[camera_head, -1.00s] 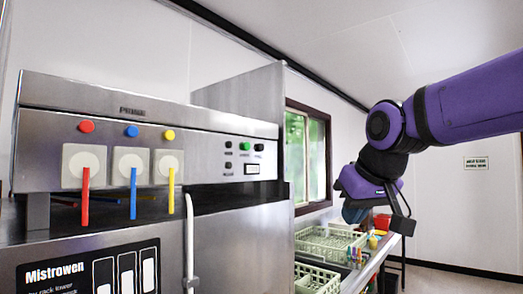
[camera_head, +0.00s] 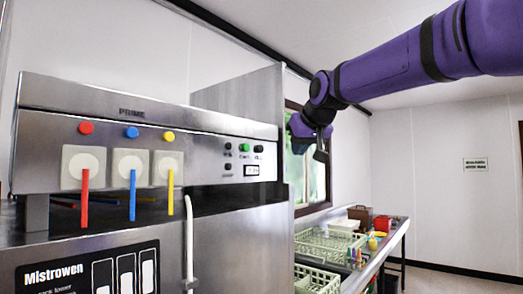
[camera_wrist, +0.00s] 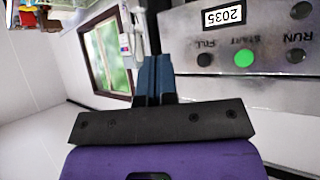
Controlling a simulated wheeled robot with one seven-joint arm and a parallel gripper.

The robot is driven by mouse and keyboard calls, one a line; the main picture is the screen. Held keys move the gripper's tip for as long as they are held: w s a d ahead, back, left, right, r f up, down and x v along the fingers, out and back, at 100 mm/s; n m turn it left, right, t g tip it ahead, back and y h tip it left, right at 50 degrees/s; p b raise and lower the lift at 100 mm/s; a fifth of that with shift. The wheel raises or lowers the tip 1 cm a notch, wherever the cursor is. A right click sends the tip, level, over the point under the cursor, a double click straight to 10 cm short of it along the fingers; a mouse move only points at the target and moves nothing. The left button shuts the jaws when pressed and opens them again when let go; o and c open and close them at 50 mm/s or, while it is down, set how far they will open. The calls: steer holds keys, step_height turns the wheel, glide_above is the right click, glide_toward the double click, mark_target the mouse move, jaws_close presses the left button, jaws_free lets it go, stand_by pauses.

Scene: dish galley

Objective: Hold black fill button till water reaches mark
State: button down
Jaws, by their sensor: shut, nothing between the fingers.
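The black fill button (camera_head: 258,148) is the rightmost of the upper row on the steel machine's front panel, beside the green start button (camera_head: 244,147). In the wrist view the fill button (camera_wrist: 205,59) sits at the panel's end, under its label, right of my fingers. My gripper (camera_head: 299,146) is just beyond the panel's right end in the head view. Its blue fingers (camera_wrist: 153,78) are shut, empty and apart from the button. I cannot make out a water level or its mark.
A display (camera_wrist: 222,16) reads 2035. A black run button (camera_wrist: 297,55) lies past the green one. Red, blue and yellow levers (camera_head: 132,193) hang at the panel's left. Pale racks (camera_head: 325,245) stand on the counter at right, under a window (camera_head: 312,175).

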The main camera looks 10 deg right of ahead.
mark_target(260, 149)
steer(key=w+a, duration=0.5)
steer(key=w, duration=0.2)
stand_by(0.5)
steer(key=shift+w+a, duration=0.15)
stand_by(1.9)
steer(key=shift+w+a, duration=0.15)
steer(key=shift+w, duration=0.1)
steer(key=shift+w+a, duration=0.3)
steer(key=shift+w, duration=0.05)
stand_by(3.2)
steer(key=shift+s+d, duration=0.1)
steer(key=shift+s, duration=0.05)
stand_by(0.6)
steer(key=shift+s+d, duration=0.4)
steer(key=shift+s, duration=0.2)
